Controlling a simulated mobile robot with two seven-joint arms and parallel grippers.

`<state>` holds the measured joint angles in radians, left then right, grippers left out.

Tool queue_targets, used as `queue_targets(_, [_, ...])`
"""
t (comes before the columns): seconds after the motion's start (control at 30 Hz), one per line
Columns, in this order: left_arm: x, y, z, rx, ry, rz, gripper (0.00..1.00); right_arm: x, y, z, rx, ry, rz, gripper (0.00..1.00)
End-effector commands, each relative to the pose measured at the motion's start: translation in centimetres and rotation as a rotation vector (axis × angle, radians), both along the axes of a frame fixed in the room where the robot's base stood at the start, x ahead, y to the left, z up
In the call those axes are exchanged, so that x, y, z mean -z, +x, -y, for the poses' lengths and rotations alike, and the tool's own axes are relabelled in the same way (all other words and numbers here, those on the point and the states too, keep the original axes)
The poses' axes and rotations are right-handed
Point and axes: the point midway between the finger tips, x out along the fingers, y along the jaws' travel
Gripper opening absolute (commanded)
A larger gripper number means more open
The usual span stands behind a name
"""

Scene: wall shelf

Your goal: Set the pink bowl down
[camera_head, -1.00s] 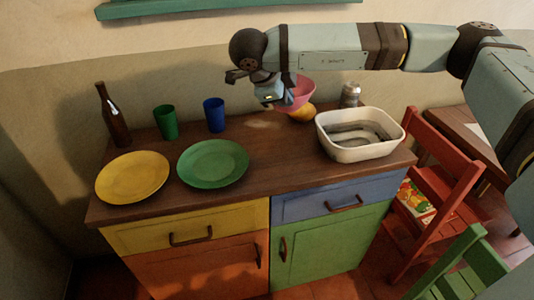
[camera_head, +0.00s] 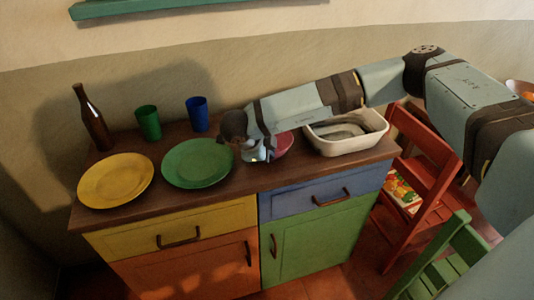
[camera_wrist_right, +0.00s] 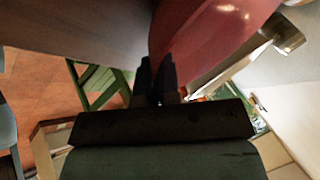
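The pink bowl (camera_head: 284,144) is at the counter between the green plate and the white basin. It is partly hidden behind my right gripper (camera_head: 258,155). In the right wrist view the bowl (camera_wrist_right: 205,28) fills the upper middle, and the two dark fingers (camera_wrist_right: 157,75) are close together at its rim, shut on it. The wooden counter (camera_head: 232,188) lies under or just below the bowl; I cannot tell whether they touch. My left gripper is in neither view.
The white basin (camera_head: 322,145) stands close to the right of the bowl. The green plate (camera_head: 197,163) is to its left, with a yellow plate (camera_head: 115,180) beyond. A blue cup (camera_head: 197,114), green cup (camera_head: 148,122) and brown bottle (camera_head: 92,120) stand behind.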

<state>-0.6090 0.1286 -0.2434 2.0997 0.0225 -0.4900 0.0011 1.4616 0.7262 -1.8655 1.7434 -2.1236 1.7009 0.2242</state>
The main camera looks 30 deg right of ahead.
Motion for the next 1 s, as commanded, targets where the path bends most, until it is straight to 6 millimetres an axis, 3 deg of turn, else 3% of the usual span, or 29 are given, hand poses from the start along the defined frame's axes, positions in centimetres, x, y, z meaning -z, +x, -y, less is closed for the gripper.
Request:
queue_targets(0.2, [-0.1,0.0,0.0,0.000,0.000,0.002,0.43,0.4,0.1,0.0,0.000,0.000,0.002,0.00])
queue_targets(0.33, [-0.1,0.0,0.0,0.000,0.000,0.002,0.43,0.5,0.0,0.0,-0.001,0.000,0.001,0.29])
queue_targets(0.37, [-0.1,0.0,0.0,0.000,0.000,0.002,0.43,0.4,0.0,0.0,-0.001,0.000,0.001,0.31])
queue_targets(0.73, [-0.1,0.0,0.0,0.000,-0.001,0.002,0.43,-0.3,0.0,-0.5,-0.001,0.001,0.002,0.31])
queue_targets(1.0, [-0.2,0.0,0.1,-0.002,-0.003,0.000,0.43,-4.6,-0.6,-3.5,-0.004,0.002,0.004,0.31])
